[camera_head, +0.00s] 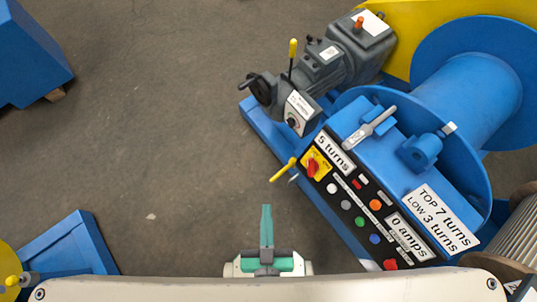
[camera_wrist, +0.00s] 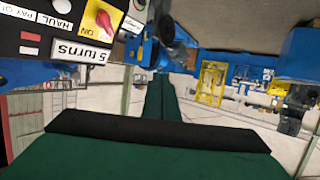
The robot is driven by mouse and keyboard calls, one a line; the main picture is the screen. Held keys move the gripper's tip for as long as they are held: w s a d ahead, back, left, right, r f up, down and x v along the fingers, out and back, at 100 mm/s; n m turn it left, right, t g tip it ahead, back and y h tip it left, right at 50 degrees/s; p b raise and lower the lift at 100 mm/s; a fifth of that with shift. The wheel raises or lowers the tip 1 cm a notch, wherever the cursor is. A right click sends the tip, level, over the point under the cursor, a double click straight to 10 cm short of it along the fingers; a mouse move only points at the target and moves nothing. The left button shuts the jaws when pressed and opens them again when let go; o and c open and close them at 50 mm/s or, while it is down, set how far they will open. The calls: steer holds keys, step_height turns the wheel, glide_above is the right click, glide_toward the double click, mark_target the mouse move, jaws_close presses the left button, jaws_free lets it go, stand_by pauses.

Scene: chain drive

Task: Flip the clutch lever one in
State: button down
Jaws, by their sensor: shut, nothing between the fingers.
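A yellow-handled lever (camera_head: 283,170) sticks out to the left from the near edge of the blue winch machine, beside the control panel. A second, thin lever with a yellow grip (camera_head: 292,50) stands up from the grey motor unit. No label shows which one is clutch lever one. My gripper (camera_head: 266,208) is shut and empty, its green fingers together, below and left of the first lever and apart from it. In the wrist view the shut fingers (camera_wrist: 161,95) point ahead with nothing between them. I cannot make out a lever clearly there.
The black control panel (camera_head: 343,201) with buttons and a red switch lies right of my gripper; the panel also shows upside down in the wrist view (camera_wrist: 40,40). A blue drum (camera_head: 470,90) is behind. The floor (camera_head: 150,120) to the left is clear.

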steer(key=w+f+n+g, duration=0.2)
steer(key=w+f, duration=0.4)
steer(key=f, duration=0.5)
steer(key=w+a+f+n+g, duration=0.1)
steer(key=w+f+g, duration=0.4)
steer(key=f, duration=0.7)
steer(key=w+f+n+g, duration=0.2)
steer(key=w+f+g, duration=0.2)
steer(key=w+f, duration=0.3)
step_height(320, 180, down, 5)
steer(key=shift+w+a+r+n+h, duration=0.1)
steer(key=shift+w+a+n+h, duration=0.05)
steer(key=shift+a+n+h, duration=0.15)
steer(key=d+x, duration=0.1)
steer(key=x, duration=1.2)
steer(key=shift+s+d+f, duration=0.25)
steer(key=shift+d+f, duration=0.1)
steer(key=shift+d, duration=0.05)
steer(key=shift+f, duration=0.15)
